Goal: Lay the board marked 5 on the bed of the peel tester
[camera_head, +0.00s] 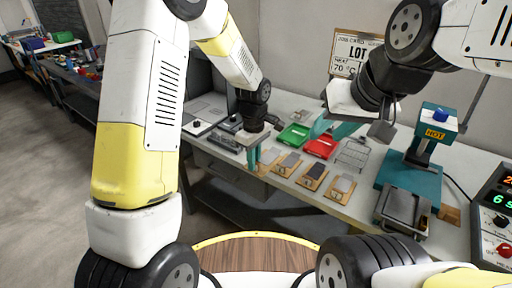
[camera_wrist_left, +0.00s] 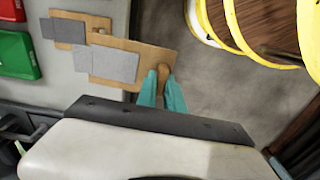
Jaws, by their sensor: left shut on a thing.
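My left gripper (camera_head: 252,158) is shut on the end of a tan board (camera_wrist_left: 145,58) with a grey sheet on it. The teal fingertips also show in the left wrist view (camera_wrist_left: 163,88), pinching the board's end. In the head view the board is partly behind the gripper, and I cannot read its number. A low grey device (camera_head: 228,136) stands left of this gripper, partly hidden by my arm; it may be the peel tester.
Several other tan boards with grey sheets, such as one (camera_head: 313,174), lie along the bench front. Behind them are a green tray (camera_head: 294,135), a red tray (camera_head: 320,146) and a wire rack (camera_head: 352,154). A teal press marked HOT (camera_head: 436,133) stands at right.

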